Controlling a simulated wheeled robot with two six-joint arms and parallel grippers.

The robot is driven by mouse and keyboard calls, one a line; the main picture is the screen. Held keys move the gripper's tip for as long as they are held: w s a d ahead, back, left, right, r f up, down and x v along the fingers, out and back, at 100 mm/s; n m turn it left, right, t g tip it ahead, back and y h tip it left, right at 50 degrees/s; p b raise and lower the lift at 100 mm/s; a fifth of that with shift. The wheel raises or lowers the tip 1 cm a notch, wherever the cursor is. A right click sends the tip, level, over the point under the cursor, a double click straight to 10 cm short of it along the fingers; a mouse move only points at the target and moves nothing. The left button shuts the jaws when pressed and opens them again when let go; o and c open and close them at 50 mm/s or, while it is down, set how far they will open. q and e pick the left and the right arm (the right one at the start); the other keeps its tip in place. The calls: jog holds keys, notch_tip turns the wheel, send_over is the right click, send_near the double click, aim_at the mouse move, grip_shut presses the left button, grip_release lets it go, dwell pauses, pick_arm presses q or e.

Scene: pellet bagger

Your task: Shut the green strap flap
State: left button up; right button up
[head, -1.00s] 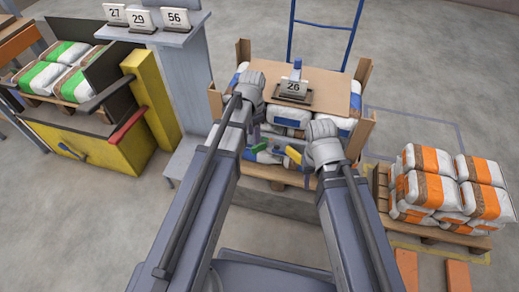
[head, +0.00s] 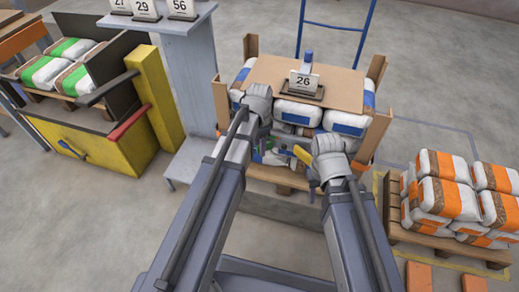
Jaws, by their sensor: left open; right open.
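The green strap flap (head: 272,158) is a small green piece low on the front of the central pallet stack, between my two grippers and partly hidden by the left one. A yellow piece (head: 303,155) shows to its right, close to my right gripper. My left gripper (head: 259,150) is open at the front of the stack, close to the green flap. My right gripper (head: 310,175) is open, to the right of the yellow piece. I cannot tell whether either gripper touches a flap, nor how far the green flap stands open.
The central stack of blue-marked bags has a cardboard sheet (head: 335,88) on top, with a card reading 26 (head: 304,82), and corner boards (head: 379,125). Orange-striped bags (head: 445,200) stand on a pallet at right. A yellow bin (head: 105,150) and a grey cabinet (head: 195,90) stand at left.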

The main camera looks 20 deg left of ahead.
pick_arm(q)
jog(key=shift+c, duration=0.4)
grip_shut()
